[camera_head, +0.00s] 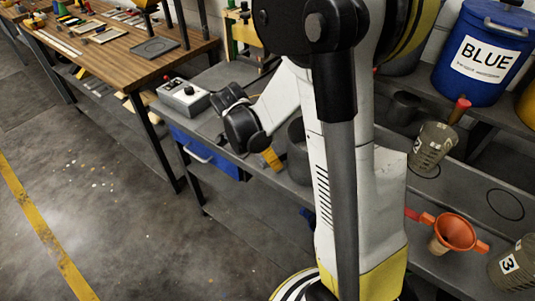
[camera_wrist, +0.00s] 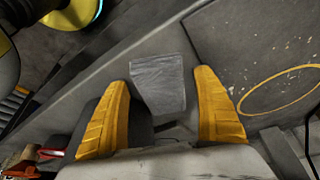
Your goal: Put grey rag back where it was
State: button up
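A grey, roughly square piece that looks like the grey rag (camera_wrist: 158,85) shows in the wrist view, between and beyond my two yellow fingertips. A narrow gap shows between it and the right finger; its left edge is close to the left finger, and I cannot tell whether they touch. My gripper (camera_wrist: 161,82) is open, its fingers wide apart. In the head view my gripper (camera_head: 270,158) points down at the grey bench (camera_head: 215,80), near its front edge. I cannot make out the rag there; my arm hides part of the bench.
A grey control box (camera_head: 183,97) stands on the bench left of my gripper. To the right are a numbered cup (camera_head: 432,146), an orange funnel (camera_head: 455,232) and a blue bucket (camera_head: 485,50). A wooden table (camera_head: 130,55) stands at upper left. The floor at left is clear.

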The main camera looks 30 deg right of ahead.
jog(key=p+v, duration=0.4)
jog(key=v, duration=0.7)
jog(key=s+a+r+n+t+y, duration=0.4)
jog(key=s+a+r+n+t, duration=0.3)
jog(key=n, duration=1.1)
jog(key=shift+s+a+r+y, duration=0.3)
jog(key=shift+s+a+r, duration=0.75)
jog(key=shift+s+r, duration=0.85)
jog(key=shift+s+f, duration=0.3)
jog(key=shift+f, duration=0.05)
